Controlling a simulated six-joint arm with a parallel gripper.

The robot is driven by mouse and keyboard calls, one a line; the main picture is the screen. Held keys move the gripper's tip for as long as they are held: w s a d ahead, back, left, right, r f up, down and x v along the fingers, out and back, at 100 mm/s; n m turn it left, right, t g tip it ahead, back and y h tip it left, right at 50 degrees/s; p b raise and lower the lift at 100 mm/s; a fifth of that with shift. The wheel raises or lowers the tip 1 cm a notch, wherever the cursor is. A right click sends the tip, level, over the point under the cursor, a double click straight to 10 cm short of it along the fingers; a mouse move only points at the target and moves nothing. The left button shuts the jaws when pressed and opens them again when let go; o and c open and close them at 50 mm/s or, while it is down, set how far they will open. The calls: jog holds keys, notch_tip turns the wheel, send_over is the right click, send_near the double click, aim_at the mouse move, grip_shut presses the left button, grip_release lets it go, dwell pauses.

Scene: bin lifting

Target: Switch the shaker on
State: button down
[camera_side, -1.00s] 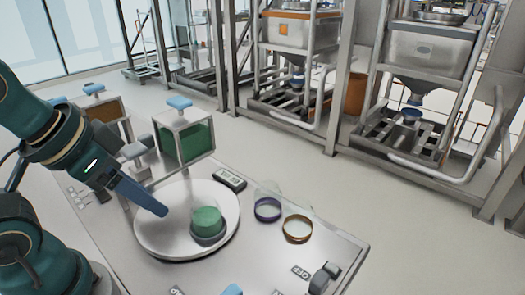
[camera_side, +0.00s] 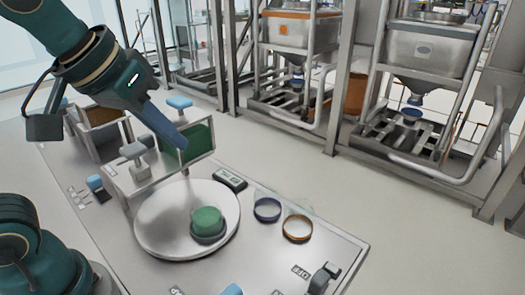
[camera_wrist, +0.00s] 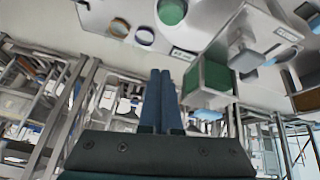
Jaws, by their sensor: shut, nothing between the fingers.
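A dark grey rocker-like switch (camera_side: 322,278) is at the front right of the bench, beside a label reading OFF (camera_side: 301,271). A round white plate (camera_side: 158,228) lies on the bench with a green-filled round container (camera_side: 207,222) on it. Which part is the shaker I cannot tell for certain. My gripper (camera_side: 183,143) is shut and empty, raised in front of the green-filled bin as seen from the side, far from the switch. In the wrist view its two blue fingers (camera_wrist: 160,72) are together with nothing between them.
A green-filled bin (camera_side: 198,143) stands behind the plate, with an amber bin (camera_side: 98,112) to its left. A small display (camera_side: 230,179), a purple-rimmed ring (camera_side: 267,209) and an orange-rimmed ring (camera_side: 298,228) lie right of the plate. Steel frames stand beyond the bench.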

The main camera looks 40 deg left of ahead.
jog(key=w+d+r, duration=0.2)
jog(key=w+d, duration=0.3)
jog(key=w, duration=0.2)
jog(key=m+g, duration=0.2)
jog(key=m, duration=0.1)
send_over(319, 284)
jog(key=w, duration=0.4)
notch_tip(319, 284, down, 12)
jog(key=shift+w+a, duration=0.1)
jog(key=shift+a, duration=0.2)
jog(key=shift+f, duration=0.1)
jog(key=x, duration=0.9)
jog(key=shift+f, duration=0.5)
jog(key=shift+s+r, duration=0.1)
jog(key=shift+s, duration=1.85)
